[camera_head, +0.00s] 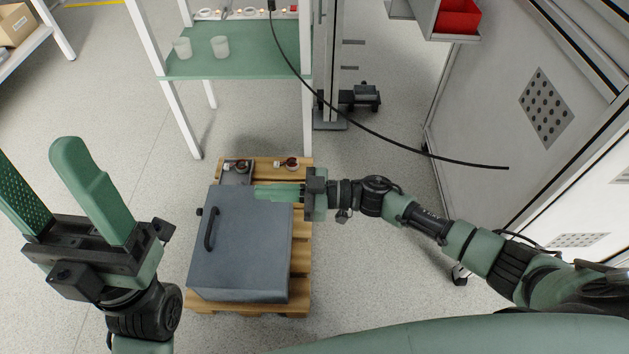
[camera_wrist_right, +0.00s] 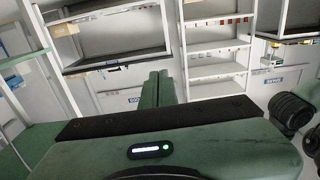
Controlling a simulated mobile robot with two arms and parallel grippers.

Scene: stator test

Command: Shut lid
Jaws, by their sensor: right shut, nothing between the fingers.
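A dark grey box stands on a wooden pallet (camera_head: 303,262) in the lower middle of the head view. Its grey lid (camera_head: 252,245) lies over the top, with a black handle (camera_head: 210,229) near the left side. I cannot tell whether the lid sits fully down. My right gripper (camera_head: 256,192) reaches in from the right, fingers together and empty, at the lid's far edge. Contact is unclear. The fingers also show together in the right wrist view (camera_wrist_right: 158,78). My left gripper (camera_head: 36,152) is open and empty, left of the box.
Small parts with red and copper colours (camera_head: 288,163) lie on the pallet's far end, beside a grey plate (camera_head: 238,174). A green-topped table (camera_head: 250,62) with two white cups stands behind. A black cable (camera_head: 350,128) hangs across. A large cabinet (camera_head: 500,120) stands right. Floor left of the pallet is clear.

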